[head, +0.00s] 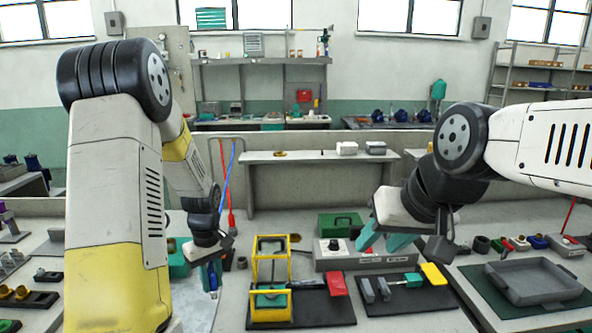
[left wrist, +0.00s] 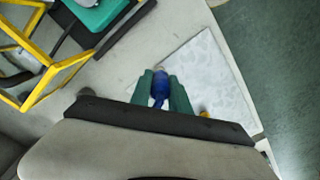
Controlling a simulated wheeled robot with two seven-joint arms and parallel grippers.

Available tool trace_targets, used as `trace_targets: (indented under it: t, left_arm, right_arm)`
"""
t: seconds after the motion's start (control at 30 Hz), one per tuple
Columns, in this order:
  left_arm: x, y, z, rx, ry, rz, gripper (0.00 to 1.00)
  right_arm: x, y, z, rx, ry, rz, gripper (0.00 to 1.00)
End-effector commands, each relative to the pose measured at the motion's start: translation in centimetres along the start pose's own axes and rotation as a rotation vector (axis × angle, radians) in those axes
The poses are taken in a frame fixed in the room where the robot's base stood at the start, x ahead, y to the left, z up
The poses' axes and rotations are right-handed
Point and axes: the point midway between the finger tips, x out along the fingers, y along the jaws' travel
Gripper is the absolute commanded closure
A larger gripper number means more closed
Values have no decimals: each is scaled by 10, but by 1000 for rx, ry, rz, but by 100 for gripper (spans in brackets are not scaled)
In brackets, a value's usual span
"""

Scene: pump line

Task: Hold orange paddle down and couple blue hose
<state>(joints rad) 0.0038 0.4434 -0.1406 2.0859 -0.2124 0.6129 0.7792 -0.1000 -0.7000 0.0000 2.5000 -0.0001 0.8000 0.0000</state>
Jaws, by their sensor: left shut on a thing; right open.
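My left gripper (head: 212,274) is shut on a blue hose end (left wrist: 160,88), held upright between its green fingers to the left of the yellow frame (head: 256,268). The hose end also shows as a small blue piece in the head view. A yellow-orange paddle (head: 433,273) sits on a black base at the right, and a red paddle (head: 337,284) sits beside the yellow frame; I cannot tell for sure which one is the orange paddle. My right gripper (head: 383,240) is open and empty, above the grey box with a knob (head: 338,258), apart from both paddles.
A green toolbox (head: 340,222) stands behind the grey box. A grey tray (head: 535,265) lies at the right with small coloured parts behind it. A blue hose and a red one (head: 231,222) stand by the low wall at the back left. A pale plate (left wrist: 205,75) lies under the left gripper.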

Motion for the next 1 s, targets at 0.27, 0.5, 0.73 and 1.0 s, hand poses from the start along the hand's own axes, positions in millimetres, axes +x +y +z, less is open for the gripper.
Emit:
trace_targets:
  t: [0.27,0.5,0.73,1.0]
  left_arm:
    - [17,49,31,601,0,18,100]
    - [20,60,39,739,2,26,100]
    - [20,59,38,737,2,25,100]
    - [19,59,38,736,2,25,100]
  right_arm:
    - [0,0,0,0,0,0,59]
    - [0,0,0,0,0,0,59]
    - [0,0,0,0,0,0,59]
    - [0,0,0,0,0,0,64]
